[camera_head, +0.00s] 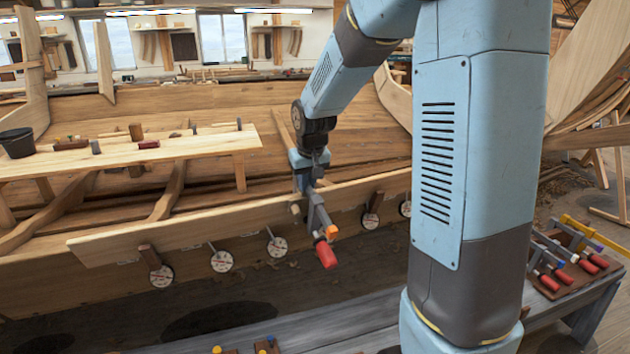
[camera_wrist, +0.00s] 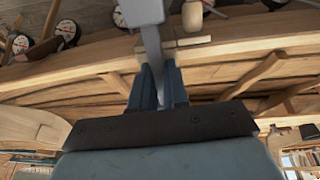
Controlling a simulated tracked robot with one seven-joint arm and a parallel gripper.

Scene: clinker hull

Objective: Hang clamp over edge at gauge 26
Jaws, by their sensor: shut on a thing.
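My gripper (camera_head: 308,180) is shut on a clamp with a grey bar (camera_head: 317,208), an orange tip and a red handle (camera_head: 326,253). The clamp is at the upper edge of the pale plank (camera_head: 200,230), with its red handle on the near side. I cannot tell whether it touches the plank. In the wrist view, the grey bar (camera_wrist: 152,45) stands between my fingers (camera_wrist: 158,88).
A brown wooden piece (camera_head: 150,257) sits by the leftmost gauge. A bench board (camera_head: 130,155) with tools and a black bucket (camera_head: 17,143) lies across the hull. More red-handled clamps (camera_head: 570,262) lie on a tray at the right. A grey bench (camera_head: 340,325) runs along the front.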

